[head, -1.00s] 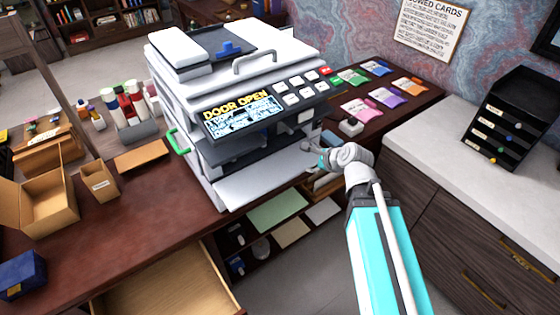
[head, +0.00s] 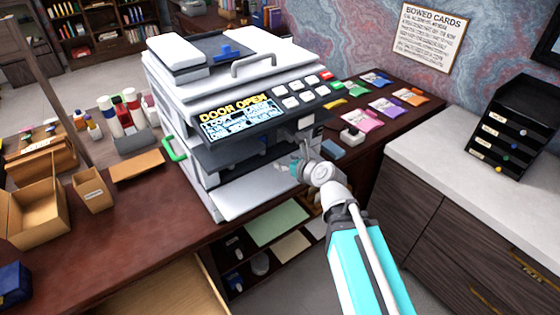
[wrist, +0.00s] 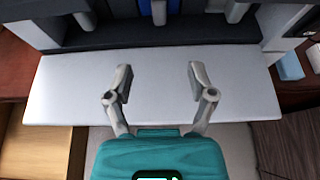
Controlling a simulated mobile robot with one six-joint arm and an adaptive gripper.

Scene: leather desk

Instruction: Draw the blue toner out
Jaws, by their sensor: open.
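The copier (head: 225,70) stands on the desk with its front door (head: 250,188) folded down and "DOOR OPEN" on its display. In the wrist view, a blue part (wrist: 146,8), which looks like the blue toner, shows at the top edge inside the dark bay, with a grey tab in front of it. Its upper part is cut off. My gripper (wrist: 161,82) is open and empty above the pale door panel, apart from the blue part and roughly in line with it. In the head view my gripper (head: 302,164) is at the right side of the bay.
Other grey tabs stand left and right of the blue part. Coloured packets (head: 383,106) lie right of the copier. An open drawer (head: 170,295) is below the desk. A white counter (head: 470,150) is at right. Cardboard boxes (head: 35,212) stand at left.

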